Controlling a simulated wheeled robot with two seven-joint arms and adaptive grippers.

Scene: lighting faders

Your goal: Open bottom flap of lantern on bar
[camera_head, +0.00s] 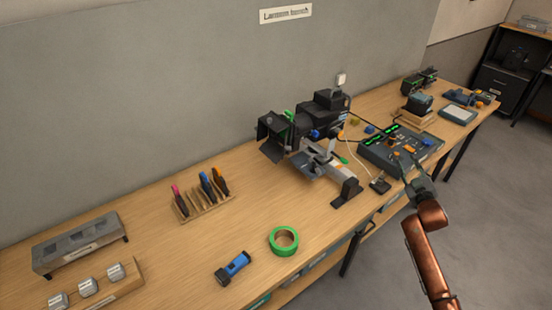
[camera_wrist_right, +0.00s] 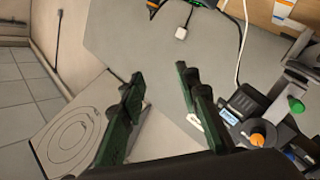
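The black lantern (camera_head: 312,120) sits on a grey stand with a bar (camera_head: 322,172) near the middle of the bench in the head view. Its dark flaps (camera_head: 272,138) spread from its left end; the bottom flap's exact angle is hard to tell. My right gripper (camera_head: 408,162) is over the fader console (camera_head: 374,152), to the right of the lantern and apart from it. In the right wrist view its two green-black fingers (camera_wrist_right: 158,76) stand apart with nothing between them. My left gripper is not in view.
A green tape roll (camera_head: 284,241), a blue torch (camera_head: 233,268) and a rack of coloured-handled tools (camera_head: 203,196) lie on the bench (camera_head: 150,243) left of the stand. Cables run between lantern and console. The wall (camera_head: 130,110) stands behind.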

